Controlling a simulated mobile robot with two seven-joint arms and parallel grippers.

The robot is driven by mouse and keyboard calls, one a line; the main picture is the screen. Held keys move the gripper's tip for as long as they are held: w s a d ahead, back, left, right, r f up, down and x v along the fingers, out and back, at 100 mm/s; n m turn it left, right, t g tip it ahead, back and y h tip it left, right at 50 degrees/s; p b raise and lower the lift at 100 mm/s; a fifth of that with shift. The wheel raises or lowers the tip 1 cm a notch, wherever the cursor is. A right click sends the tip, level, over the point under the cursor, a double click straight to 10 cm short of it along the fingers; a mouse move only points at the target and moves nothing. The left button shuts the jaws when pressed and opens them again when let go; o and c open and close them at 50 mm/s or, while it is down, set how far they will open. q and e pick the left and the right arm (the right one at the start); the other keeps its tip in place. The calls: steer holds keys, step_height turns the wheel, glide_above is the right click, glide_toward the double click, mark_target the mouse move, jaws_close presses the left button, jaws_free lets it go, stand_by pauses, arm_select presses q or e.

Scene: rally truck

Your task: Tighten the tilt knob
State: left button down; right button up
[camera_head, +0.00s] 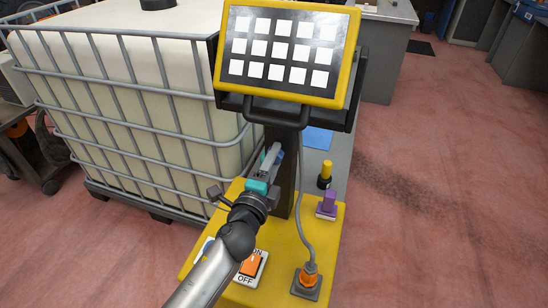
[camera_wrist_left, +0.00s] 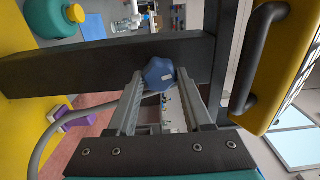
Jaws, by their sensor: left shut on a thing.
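The tilt knob is a blue lobed knob (camera_wrist_left: 158,73) on the side of a dark upright post (camera_wrist_left: 60,73). It also shows in the head view as a small blue spot (camera_head: 280,156), mostly hidden by my gripper. My left gripper (camera_head: 271,157) reaches the post from the left, below the yellow-framed panel (camera_head: 283,49). In the left wrist view my left gripper's two fingers (camera_wrist_left: 155,85) are shut on the knob, one at each side. The fingertips partly cover its edges. My right gripper is not in view.
A black handle (camera_head: 275,112) juts out under the panel. The yellow base (camera_head: 327,248) carries an orange ON/OFF switch (camera_head: 251,265), a purple block (camera_head: 327,203), a yellow-topped knob (camera_head: 325,172) and an orange plug with a grey cable (camera_head: 308,275). A caged white tank (camera_head: 130,80) stands close at left.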

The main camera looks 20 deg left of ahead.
arm_select(q)
steer(key=shift+f+m, duration=0.15)
steer(key=shift+m, duration=1.25)
steer(key=shift+c, duration=1.5)
jaws_free()
steer(key=shift+s, duration=0.1)
steer(key=s+b, duration=0.2)
steer(key=s, duration=1.3)
steer(key=shift+a+b, duration=0.25)
steer(key=shift+b, duration=0.05)
